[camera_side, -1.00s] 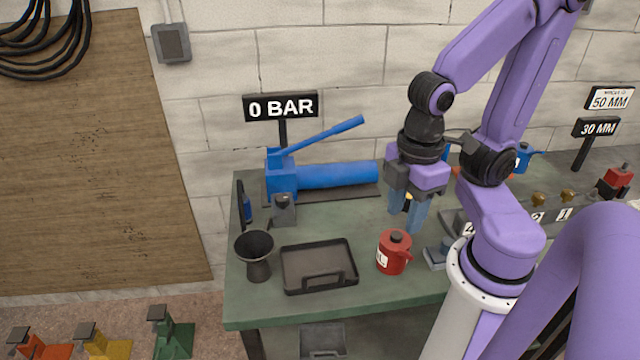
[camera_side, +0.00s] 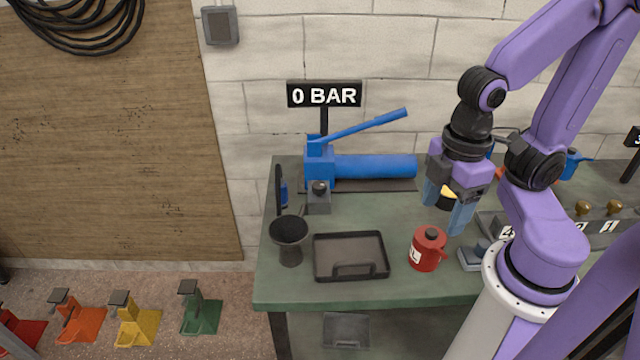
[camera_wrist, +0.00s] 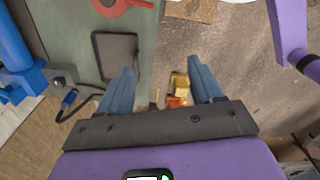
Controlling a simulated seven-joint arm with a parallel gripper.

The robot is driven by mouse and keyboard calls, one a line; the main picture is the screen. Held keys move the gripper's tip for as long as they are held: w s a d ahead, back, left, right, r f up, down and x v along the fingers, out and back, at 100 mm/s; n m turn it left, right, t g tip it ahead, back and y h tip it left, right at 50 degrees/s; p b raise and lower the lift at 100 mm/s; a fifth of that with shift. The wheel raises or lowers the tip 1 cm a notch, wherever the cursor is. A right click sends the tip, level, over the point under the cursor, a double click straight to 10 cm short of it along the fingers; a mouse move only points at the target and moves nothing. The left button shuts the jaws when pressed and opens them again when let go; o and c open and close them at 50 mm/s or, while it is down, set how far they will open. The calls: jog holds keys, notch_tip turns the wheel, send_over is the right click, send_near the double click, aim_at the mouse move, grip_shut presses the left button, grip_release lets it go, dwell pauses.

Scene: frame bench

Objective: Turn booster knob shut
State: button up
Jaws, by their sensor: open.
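My gripper (camera_side: 449,207) is open and empty above the green bench, right of the blue pump (camera_side: 375,167). In the wrist view its fingers (camera_wrist: 161,73) are well apart. A dark round knob (camera_side: 319,187) sits on a small grey block (camera_side: 318,204) at the pump's left end, far from my gripper. The block also shows at left in the wrist view (camera_wrist: 61,77). Brass knobs (camera_side: 583,208) stand on a numbered grey manifold (camera_side: 604,228) at right. No label reads booster, so I cannot tell which knob it is. A yellow and black thing (camera_side: 448,191) shows between my fingers, unclear.
A red can (camera_side: 428,252), a dark tray (camera_side: 350,246) and a black funnel (camera_side: 289,240) stand along the bench front. A sign (camera_side: 324,95) reads 0 BAR. The pump's blue lever (camera_side: 370,126) slopes up right. Coloured stands (camera_side: 135,322) are on the floor.

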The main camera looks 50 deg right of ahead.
jog(key=w+a+r, duration=0.2)
jog(key=w+a, duration=0.1)
jog(key=w, duration=0.6)
jog(key=n, duration=0.2)
send_over(320, 184)
notch_tip(320, 184, down, 4)
jog(key=r, duration=0.1)
notch_tip(320, 184, down, 17)
jog(key=shift+a+r, duration=0.1)
jog(key=c, duration=1.1)
